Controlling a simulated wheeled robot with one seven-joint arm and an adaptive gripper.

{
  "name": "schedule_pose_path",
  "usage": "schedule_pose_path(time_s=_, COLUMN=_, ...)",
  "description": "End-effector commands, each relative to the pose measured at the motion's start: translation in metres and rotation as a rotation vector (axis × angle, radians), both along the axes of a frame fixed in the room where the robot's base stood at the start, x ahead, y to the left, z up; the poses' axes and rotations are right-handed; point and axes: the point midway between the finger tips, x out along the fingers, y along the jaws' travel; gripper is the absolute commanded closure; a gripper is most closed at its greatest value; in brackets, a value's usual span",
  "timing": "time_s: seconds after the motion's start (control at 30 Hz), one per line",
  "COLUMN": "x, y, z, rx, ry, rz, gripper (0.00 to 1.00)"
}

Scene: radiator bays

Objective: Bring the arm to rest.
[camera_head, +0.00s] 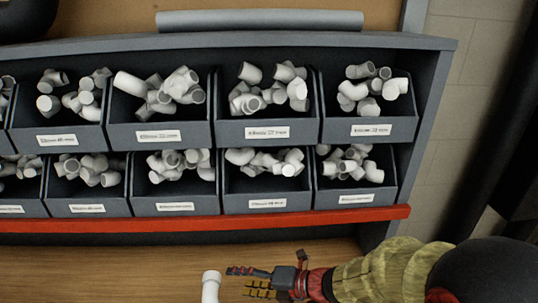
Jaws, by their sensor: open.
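My gripper (248,280) is low in the head view, over the wooden bench top, with its fingers pointing left. Its jaws are open and I see nothing between them. My arm reaches in from the lower right, with a yellow-green sleeve and a dark rounded part at the right edge. A white pipe fitting (211,287) stands on the bench just left of the fingertips. Its lower part is cut off by the frame edge. I cannot tell whether the fingers touch it.
Grey bins (268,133) full of white pipe fittings fill two shelf rows behind the bench. A red shelf edge (250,221) runs below them. A long grey pipe (260,21) lies on top of the shelf. The wooden bench (120,270) is clear at left.

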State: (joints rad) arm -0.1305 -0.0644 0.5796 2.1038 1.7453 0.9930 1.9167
Motion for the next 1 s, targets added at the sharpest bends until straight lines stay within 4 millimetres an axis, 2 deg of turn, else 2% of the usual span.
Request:
schedule_pose_path(time_s=0.1, x=-0.002, y=0.0, z=-0.002, rx=-0.051, ry=-0.125, rz=0.068, gripper=0.39)
schedule_pose_path(time_s=0.17, x=-0.013, y=-0.001, z=-0.01, rx=-0.109, ry=-0.23, rz=0.161, gripper=0.39)
schedule_pose_path(time_s=0.3, x=-0.059, y=-0.009, z=-0.033, rx=-0.263, ry=-0.528, rz=0.496, gripper=0.39)
schedule_pose_path(time_s=0.47, x=-0.11, y=-0.036, z=-0.037, rx=-0.408, ry=-0.957, rz=0.952, gripper=0.39)
schedule_pose_path(time_s=0.57, x=-0.135, y=-0.066, z=-0.035, rx=-0.486, ry=-1.242, rz=1.267, gripper=0.39)
schedule_pose_path(time_s=0.7, x=-0.158, y=-0.119, z=-0.03, rx=-0.579, ry=-1.593, rz=1.717, gripper=0.39)
schedule_pose_path(time_s=0.8, x=-0.167, y=-0.163, z=-0.021, rx=-0.643, ry=-1.78, rz=2.054, gripper=0.39)
schedule_pose_path(time_s=0.9, x=-0.17, y=-0.211, z=-0.004, rx=-0.73, ry=-1.881, rz=2.398, gripper=0.39)
schedule_pose_path(time_s=0.93, x=-0.171, y=-0.224, z=0.002, rx=0.727, ry=1.802, rz=-2.376, gripper=0.39)
schedule_pose_path(time_s=1.0, x=-0.173, y=-0.25, z=0.017, rx=0.746, ry=1.633, rz=-2.322, gripper=0.39)
